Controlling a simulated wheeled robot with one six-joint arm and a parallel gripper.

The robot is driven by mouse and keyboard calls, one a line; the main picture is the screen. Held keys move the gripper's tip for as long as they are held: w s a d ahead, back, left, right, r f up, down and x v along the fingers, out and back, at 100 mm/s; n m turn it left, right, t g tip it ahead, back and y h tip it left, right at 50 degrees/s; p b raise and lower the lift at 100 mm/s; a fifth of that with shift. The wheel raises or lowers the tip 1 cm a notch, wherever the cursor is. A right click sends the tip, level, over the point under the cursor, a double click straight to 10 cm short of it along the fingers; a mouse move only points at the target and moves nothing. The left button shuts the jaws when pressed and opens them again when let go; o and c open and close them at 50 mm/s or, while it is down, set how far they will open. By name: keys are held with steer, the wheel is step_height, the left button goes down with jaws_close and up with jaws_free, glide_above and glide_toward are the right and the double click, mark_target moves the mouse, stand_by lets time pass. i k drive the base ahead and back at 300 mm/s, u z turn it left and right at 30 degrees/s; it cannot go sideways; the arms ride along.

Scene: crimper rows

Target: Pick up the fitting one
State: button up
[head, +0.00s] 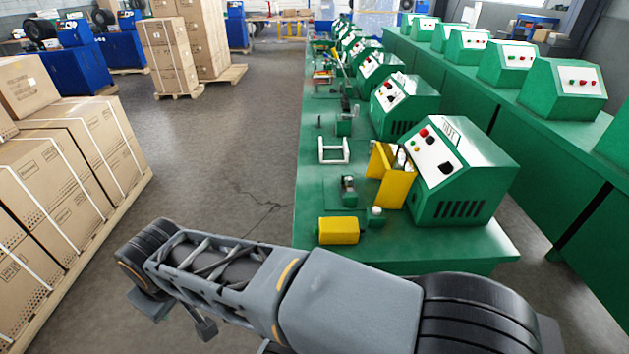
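No single part stands out as the fitting. Several small items lie on the near green bench (420,246). A yellow block (339,231) sits near its front left edge. A small green block with a pale round top (376,216) stands right of it. A small dark and metallic piece (348,191) on a green base is just behind. A white open frame (333,150) lies farther back. My arm crosses the lower foreground, in front of the bench.
A green crimper (465,180) with a yellow flap (391,180) stands on the bench, with more machines in a row behind. A second green bench row (483,92) runs along the right. Strapped cartons (60,170) stand at left. The floor between is clear.

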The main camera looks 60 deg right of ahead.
mark_target(349, 180)
steer(key=z, duration=0.05)
steer(key=i, duration=0.9)
steer(key=z, duration=1.15)
steer(key=i, duration=0.9)
steer(key=z, duration=0.9)
